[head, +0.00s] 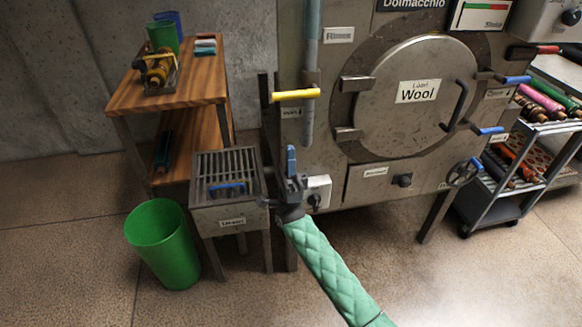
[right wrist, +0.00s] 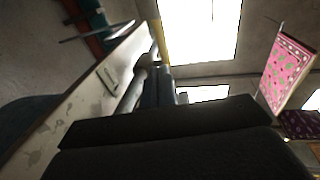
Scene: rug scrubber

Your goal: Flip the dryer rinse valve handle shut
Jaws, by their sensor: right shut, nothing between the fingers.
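A yellow lever handle (head: 296,95) lies level across a vertical grey pipe (head: 309,60) on the left of the machine front; I take it to be the rinse valve handle. A plate reading "Rinse" (head: 338,35) is above it to the right. My right gripper (head: 291,152) points up below the yellow handle, apart from it, with its blue fingers shut and empty. In the right wrist view, the fingers (right wrist: 152,90) point toward a yellow bar (right wrist: 160,42), probably this handle. My left gripper is not in view.
A round door labelled "Wool" (head: 417,92) has blue-gripped levers on its right. A slatted metal basin (head: 230,221) stands left of my right gripper, beside a green bin (head: 160,240). A wooden shelf (head: 150,98) is behind. A roll cart (head: 500,185) stands at right. The front floor is clear.

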